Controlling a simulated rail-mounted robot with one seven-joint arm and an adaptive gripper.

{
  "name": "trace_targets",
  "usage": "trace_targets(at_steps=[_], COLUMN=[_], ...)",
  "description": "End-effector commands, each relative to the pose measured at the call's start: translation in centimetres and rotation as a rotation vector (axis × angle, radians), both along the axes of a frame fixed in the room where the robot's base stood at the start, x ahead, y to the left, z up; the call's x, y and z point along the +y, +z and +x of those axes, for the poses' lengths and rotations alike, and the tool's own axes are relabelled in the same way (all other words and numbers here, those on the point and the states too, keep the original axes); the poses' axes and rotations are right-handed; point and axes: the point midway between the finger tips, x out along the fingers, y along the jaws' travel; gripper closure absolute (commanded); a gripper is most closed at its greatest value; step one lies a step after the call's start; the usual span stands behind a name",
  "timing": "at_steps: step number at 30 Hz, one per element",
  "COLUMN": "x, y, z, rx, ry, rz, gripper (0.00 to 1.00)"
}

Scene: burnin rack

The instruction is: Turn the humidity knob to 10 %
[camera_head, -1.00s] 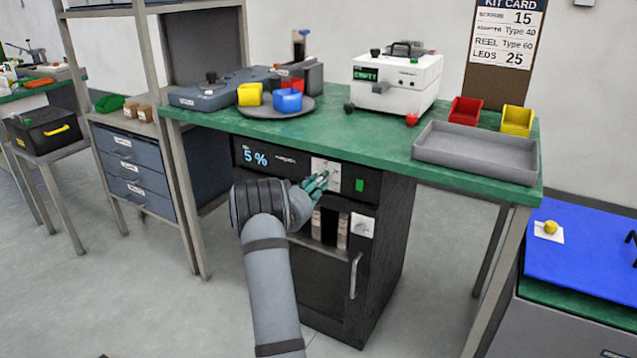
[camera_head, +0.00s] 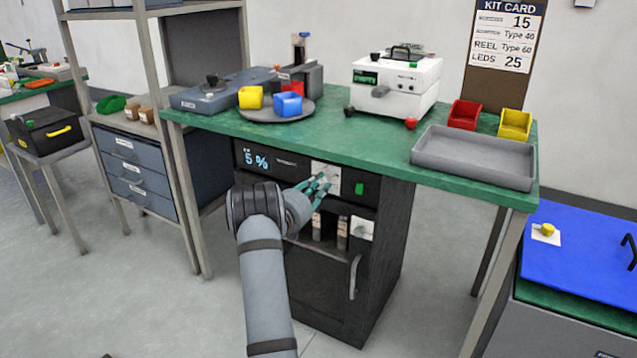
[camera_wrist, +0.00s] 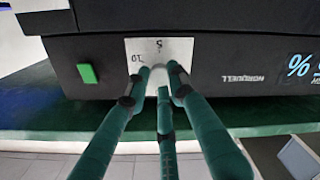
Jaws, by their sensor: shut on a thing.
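The humidity display (camera_head: 256,160) on the dark cabinet under the green bench reads 5 %. To its right is a white dial plate (camera_head: 333,180). In the wrist view the plate (camera_wrist: 177,50) appears upside down, with marks 5 and 10 visible. My gripper (camera_head: 322,183) reaches the plate from the front. In the wrist view its green fingers (camera_wrist: 161,73) are closed around the small knob at the plate's centre. The knob is mostly hidden between the fingertips, so its pointer cannot be read.
A green button (camera_head: 359,189) sits right of the plate. A second white plate with a knob (camera_head: 362,227) and a door handle (camera_head: 354,276) are lower on the cabinet. The green bench top (camera_head: 370,140) overhangs above my gripper.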

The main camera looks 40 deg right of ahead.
Motion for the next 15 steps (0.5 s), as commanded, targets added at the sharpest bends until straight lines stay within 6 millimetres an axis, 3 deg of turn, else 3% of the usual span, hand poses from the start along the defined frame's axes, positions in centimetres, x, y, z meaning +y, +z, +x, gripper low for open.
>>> trace_targets(at_steps=[15], x=[0.19], y=[0.49], z=[0.37], rx=[0.137], ry=[0.008], rz=[-0.068], gripper=[1.0])
